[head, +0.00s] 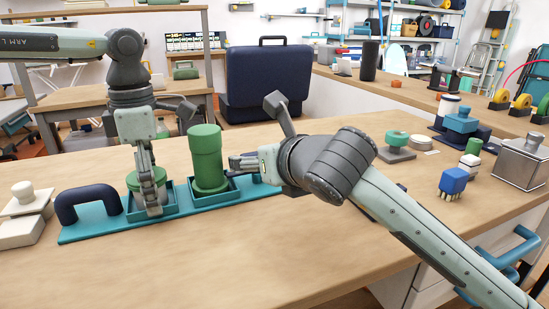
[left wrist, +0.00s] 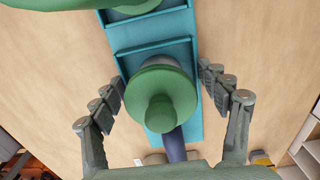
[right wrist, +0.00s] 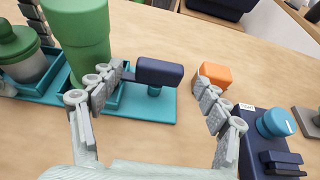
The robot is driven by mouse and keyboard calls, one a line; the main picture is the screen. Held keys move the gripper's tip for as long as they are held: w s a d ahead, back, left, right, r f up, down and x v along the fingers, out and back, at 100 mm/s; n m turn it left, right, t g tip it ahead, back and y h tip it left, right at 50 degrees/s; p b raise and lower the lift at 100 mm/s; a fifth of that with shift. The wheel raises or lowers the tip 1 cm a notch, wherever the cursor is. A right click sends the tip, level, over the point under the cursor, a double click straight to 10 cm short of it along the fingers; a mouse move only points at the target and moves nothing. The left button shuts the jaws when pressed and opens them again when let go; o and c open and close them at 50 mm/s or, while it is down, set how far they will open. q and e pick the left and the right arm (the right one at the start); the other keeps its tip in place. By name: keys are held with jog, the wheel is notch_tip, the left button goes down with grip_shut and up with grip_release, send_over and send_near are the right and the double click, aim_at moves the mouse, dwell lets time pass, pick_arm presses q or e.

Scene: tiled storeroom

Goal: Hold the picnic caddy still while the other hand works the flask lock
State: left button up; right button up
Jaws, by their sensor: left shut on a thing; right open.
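The picnic caddy (head: 100,229) is a long teal tray on the table, with a dark blue arched handle (head: 88,203) at its left end. A green-lidded jar (left wrist: 166,92) stands in one compartment. A tall green flask (head: 205,158) stands upright in the other. My right gripper (right wrist: 163,80) is open beside the flask. The flask lock, a dark blue bar (right wrist: 160,72) on a teal post, shows between its fingers; contact is unclear.
An orange block (right wrist: 215,74) and a dark blue box with a teal knob (right wrist: 275,122) lie to the right in the right wrist view. A cream stack (head: 22,218) stands left of the caddy. A blue bristled piece (head: 453,181) and a metal canister (head: 520,160) stand at right. The front tabletop is clear.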

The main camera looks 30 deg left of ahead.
jog(key=v, duration=0.7)
jog(key=shift+s+d+r, duration=0.15)
jog(key=shift+s+d, duration=0.05)
jog(key=shift+d, duration=0.05)
pick_arm(q)
jog(key=o, duration=1.6)
jog(key=shift+o, duration=0.2)
jog(key=shift+r, duration=0.1)
jog(key=shift+r+p, duration=3.1)
jog(key=shift+r, duration=0.85)
pick_arm(e)
notch_tip(320, 180, up, 6)
pick_arm(q)
jog(key=shift+f, duration=0.1)
